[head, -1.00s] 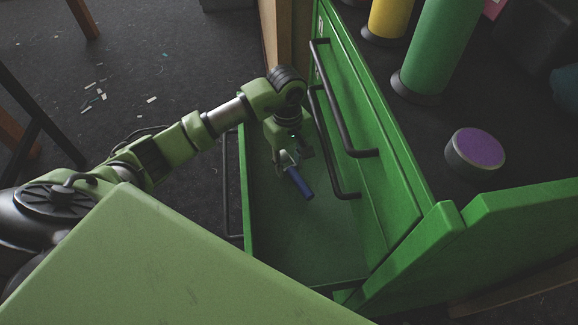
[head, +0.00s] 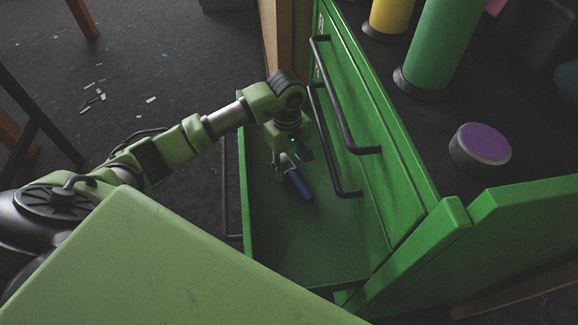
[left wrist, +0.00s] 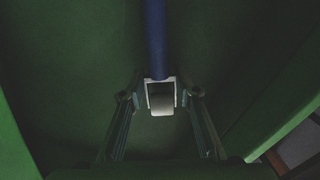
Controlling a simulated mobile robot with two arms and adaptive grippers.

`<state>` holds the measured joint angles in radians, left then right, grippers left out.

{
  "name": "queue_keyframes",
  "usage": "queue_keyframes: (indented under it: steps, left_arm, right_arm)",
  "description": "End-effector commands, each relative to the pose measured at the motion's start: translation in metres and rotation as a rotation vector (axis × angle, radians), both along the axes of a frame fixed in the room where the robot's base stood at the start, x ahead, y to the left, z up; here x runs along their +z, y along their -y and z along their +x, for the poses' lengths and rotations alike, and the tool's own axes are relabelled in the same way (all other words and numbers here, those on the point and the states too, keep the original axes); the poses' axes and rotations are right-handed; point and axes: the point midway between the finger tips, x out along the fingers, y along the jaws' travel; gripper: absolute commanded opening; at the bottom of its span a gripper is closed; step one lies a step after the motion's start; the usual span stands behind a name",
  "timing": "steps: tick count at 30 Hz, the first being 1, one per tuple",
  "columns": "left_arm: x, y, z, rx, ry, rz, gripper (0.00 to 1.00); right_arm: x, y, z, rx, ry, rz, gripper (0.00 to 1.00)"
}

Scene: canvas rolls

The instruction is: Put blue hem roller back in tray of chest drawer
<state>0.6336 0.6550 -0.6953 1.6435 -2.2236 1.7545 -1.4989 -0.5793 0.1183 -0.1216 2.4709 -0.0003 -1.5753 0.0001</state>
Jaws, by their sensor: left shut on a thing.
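The blue hem roller (head: 299,186) is in my left gripper (head: 287,165), inside the open green drawer (head: 313,249) of the chest. In the left wrist view the roller's blue handle (left wrist: 155,40) points up the picture, and its pale forked end (left wrist: 161,96) sits between the two fingers of the left gripper (left wrist: 162,100). The fingers are shut on that end. In the head view the roller is tilted, handle toward the lower right, over the drawer floor. I cannot tell whether it touches the floor. My right gripper does not show.
Dark bar handles (head: 345,110) of the drawers above overhang the open drawer close to my left arm. On the chest top stand a green roll (head: 442,45), a yellow roll (head: 391,14) and a purple-topped round puck (head: 484,145). The near drawer floor is bare.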

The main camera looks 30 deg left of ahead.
Motion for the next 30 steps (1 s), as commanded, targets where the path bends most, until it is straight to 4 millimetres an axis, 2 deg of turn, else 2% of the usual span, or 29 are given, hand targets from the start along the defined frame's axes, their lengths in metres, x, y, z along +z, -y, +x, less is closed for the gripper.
queue_keyframes:
  steps: [4, 5, 6, 20, 23, 25, 30]
  left_arm:
    - [0.000, 0.000, 0.000, 0.000, 0.000, 0.000, 0.08]
    - [-0.001, 0.000, 0.000, 0.000, 0.000, 0.000, 0.35]
    - [-0.001, 0.000, 0.000, 0.000, 0.000, 0.000, 0.45]
    - [0.003, 0.000, 0.000, -0.001, 0.000, -0.001, 0.47]
    - [0.010, 0.001, -0.001, -0.002, -0.002, -0.001, 0.47]
    - [0.016, 0.001, -0.001, -0.001, -0.002, -0.002, 0.47]
    - [0.060, -0.002, 0.003, -0.002, 0.006, 0.002, 0.47]
  right_arm:
    - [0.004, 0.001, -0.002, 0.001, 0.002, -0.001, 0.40]
    - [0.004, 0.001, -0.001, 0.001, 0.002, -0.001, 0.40]
    - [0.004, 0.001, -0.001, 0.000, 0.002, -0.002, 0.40]
    - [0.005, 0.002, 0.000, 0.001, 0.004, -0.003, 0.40]
    - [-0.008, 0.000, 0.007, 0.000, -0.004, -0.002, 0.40]
    - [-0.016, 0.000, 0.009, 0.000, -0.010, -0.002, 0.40]
    - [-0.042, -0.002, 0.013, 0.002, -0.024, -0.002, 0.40]
